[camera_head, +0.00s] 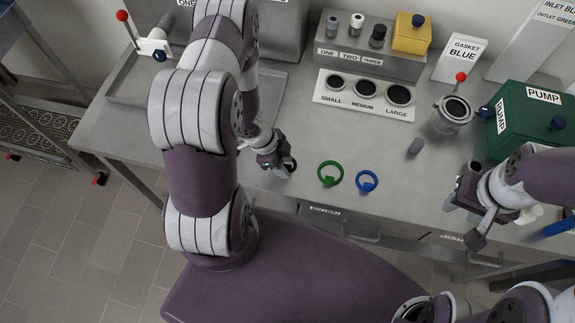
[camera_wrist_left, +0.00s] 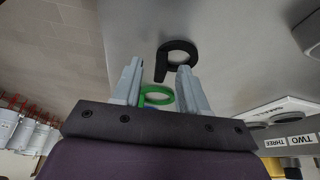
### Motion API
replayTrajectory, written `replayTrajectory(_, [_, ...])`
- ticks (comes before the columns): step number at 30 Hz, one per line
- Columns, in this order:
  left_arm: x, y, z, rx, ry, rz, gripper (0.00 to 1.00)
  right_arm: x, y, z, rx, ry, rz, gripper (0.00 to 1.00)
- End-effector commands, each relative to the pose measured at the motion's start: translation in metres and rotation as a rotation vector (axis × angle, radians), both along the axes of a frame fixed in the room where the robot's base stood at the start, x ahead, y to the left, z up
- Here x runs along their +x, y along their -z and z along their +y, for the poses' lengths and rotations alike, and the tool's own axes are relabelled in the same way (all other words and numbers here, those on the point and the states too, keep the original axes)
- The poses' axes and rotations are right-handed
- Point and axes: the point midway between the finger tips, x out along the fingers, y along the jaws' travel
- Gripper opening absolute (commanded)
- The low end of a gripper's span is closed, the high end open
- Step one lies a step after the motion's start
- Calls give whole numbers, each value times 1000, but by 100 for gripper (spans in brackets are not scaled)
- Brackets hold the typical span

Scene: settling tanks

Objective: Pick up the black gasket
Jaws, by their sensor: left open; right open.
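The black gasket, a flat ring with a tab, lies on the grey bench; in the left wrist view it (camera_wrist_left: 163,58) is just beyond my left fingertips, roughly in line with the gap between them. In the head view it (camera_head: 291,165) shows only partly, as a dark curve beside my left gripper (camera_head: 276,163), which hides the rest. My left gripper's fingers (camera_wrist_left: 160,72) are apart with nothing held. I cannot tell its exact height above the bench. My right gripper (camera_head: 464,221) is open and empty over the bench's front right.
A green gasket (camera_head: 327,181) and a blue gasket (camera_head: 366,186) lie just right of my left gripper. Behind are a size board (camera_head: 335,99), a grey block (camera_head: 352,62) with plugs, and a green pump (camera_head: 530,118). A small grey peg (camera_head: 416,146) stands near the flanged pipe (camera_head: 452,113).

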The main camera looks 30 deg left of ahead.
Motion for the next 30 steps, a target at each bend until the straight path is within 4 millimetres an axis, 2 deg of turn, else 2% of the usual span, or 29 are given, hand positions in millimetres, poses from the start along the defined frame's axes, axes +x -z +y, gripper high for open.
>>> replayTrajectory(2, [0,6,-3,0,1,1,43,0,1,0,0,0,0,43])
replayTrajectory(8, [1,7,-3,0,0,0,43,0,1,0,0,0,0,43])
replayTrajectory(11, [1,7,-3,0,0,0,13,0,1,0,0,0,0,43])
replayTrajectory(12, [1,7,-3,0,0,0,0,0,1,0,0,0,0,43])
replayTrajectory(23, [1,6,-3,1,0,0,0,0,1,0,0,0,0,43])
replayTrajectory(26, [2,-1,-2,2,0,-2,0,0,0,0,0,0,0,43])
replayTrajectory(30, [2,-22,-2,1,0,-2,0,0,-2,0,0,0,0,43])
